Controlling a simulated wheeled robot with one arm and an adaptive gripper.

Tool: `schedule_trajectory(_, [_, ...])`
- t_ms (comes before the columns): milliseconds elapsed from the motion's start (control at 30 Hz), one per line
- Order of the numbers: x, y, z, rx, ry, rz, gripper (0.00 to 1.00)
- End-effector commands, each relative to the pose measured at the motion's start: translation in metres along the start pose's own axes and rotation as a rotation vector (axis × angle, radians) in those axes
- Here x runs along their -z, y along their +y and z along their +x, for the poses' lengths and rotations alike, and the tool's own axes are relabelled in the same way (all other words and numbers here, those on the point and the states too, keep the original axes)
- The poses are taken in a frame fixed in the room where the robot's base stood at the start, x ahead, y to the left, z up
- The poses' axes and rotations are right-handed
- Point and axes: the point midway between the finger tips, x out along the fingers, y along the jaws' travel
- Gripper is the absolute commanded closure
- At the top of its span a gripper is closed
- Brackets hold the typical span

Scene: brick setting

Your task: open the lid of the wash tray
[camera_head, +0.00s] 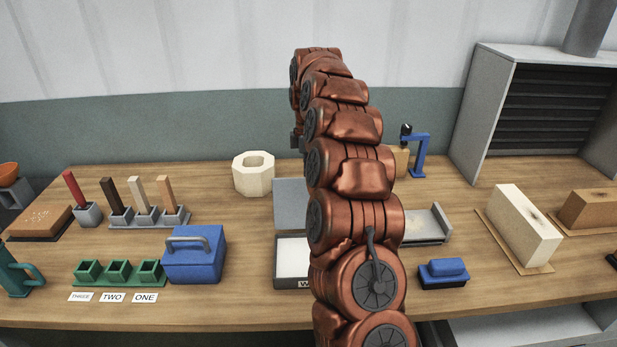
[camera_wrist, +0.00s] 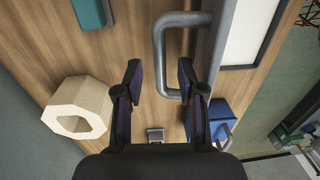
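The wash tray (camera_head: 283,284) is a dark-rimmed tray with a white inside, left of my arm; its label is mostly hidden. Its grey lid (camera_head: 290,205) stands up at the tray's back edge, partly hidden by my arm. In the wrist view the lid (camera_wrist: 212,48) shows nearly edge-on beside the white inside of the tray (camera_wrist: 247,30). A grey U-shaped handle (camera_wrist: 160,55) sticks out from the lid's outer side. My gripper (camera_wrist: 160,80) is open, with the handle's long bar appearing between its fingers; contact cannot be told.
A blue box with a grey handle (camera_head: 194,262) stands left of the tray. A cream octagonal block (camera_head: 253,174) is behind it, left of my arm. A blue block (camera_head: 443,272) lies right of my arm. Wood shows bare between the octagonal block and the lid.

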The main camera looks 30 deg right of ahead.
Motion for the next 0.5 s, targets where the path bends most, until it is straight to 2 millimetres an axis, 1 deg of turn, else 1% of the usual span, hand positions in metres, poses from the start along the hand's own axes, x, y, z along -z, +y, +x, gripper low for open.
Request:
schedule_trajectory(300, [0.000,0.000,-0.037,-0.001,0.000,0.001,0.61])
schedule_trajectory(500, [-0.001,0.001,-0.053,0.000,-0.001,0.002,0.61])
